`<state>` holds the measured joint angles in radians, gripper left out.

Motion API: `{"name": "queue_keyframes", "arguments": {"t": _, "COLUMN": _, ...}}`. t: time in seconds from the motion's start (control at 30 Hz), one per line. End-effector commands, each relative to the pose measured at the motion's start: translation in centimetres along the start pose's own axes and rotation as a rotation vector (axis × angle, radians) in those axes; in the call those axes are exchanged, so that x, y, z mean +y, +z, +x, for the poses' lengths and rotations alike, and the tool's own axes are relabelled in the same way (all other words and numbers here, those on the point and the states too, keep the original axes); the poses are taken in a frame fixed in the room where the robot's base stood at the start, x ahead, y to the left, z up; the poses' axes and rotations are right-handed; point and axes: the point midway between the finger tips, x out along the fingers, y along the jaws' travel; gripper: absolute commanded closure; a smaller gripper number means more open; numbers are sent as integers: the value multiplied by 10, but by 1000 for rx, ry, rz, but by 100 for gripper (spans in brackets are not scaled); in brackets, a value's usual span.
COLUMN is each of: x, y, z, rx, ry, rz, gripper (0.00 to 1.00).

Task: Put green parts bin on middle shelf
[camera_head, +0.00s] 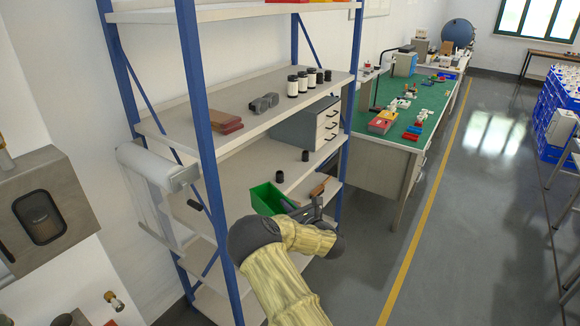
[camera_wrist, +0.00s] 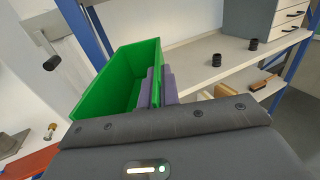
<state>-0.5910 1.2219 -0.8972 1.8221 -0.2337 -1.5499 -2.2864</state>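The green parts bin (camera_head: 268,198) is an open-topped box at the front of the blue-posted rack. It also fills the left of the wrist view (camera_wrist: 112,82), upright or nearly so, with its inside empty where visible. My gripper (camera_wrist: 157,87) has its two purple-grey fingers on either side of the bin's right wall, closed on it. In the head view my gripper (camera_head: 292,208) is at the bin's right side, partly hidden by my arm. The shelf (camera_head: 240,178) with two black cylinders is behind the bin. I cannot tell whether the bin touches it.
The two black cylinders (camera_head: 305,155) and a grey drawer unit (camera_head: 305,126) occupy that shelf's right. A blue post (camera_head: 205,140) stands left of the bin. A brush (camera_head: 318,190) lies lower right.

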Motion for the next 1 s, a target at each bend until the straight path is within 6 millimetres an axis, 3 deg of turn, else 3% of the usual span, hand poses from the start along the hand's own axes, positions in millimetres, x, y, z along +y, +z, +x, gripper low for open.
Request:
{"name": "queue_keyframes", "arguments": {"t": 0.03, "x": 4, "y": -26, "z": -9, "rx": 12, "ry": -42, "rz": 1, "gripper": 100}}
{"name": "queue_keyframes", "arguments": {"t": 0.2, "x": 8, "y": -88, "z": -49, "rx": 11, "ry": -196, "rz": -2, "gripper": 100}}
{"name": "queue_keyframes", "arguments": {"t": 0.43, "x": 9, "y": -152, "z": -131, "rx": 11, "ry": -397, "rz": -4, "gripper": 100}}
{"name": "queue_keyframes", "arguments": {"t": 0.6, "x": 8, "y": -168, "z": -189, "rx": 4, "ry": -496, "rz": -3, "gripper": 100}}
{"name": "queue_keyframes", "arguments": {"t": 0.7, "x": 8, "y": -170, "z": -207, "rx": 0, "ry": -524, "rz": 0, "gripper": 100}}
{"name": "queue_keyframes", "arguments": {"t": 1.0, "x": 8, "y": -170, "z": -211, "rx": -5, "ry": -531, "rz": 4, "gripper": 100}}
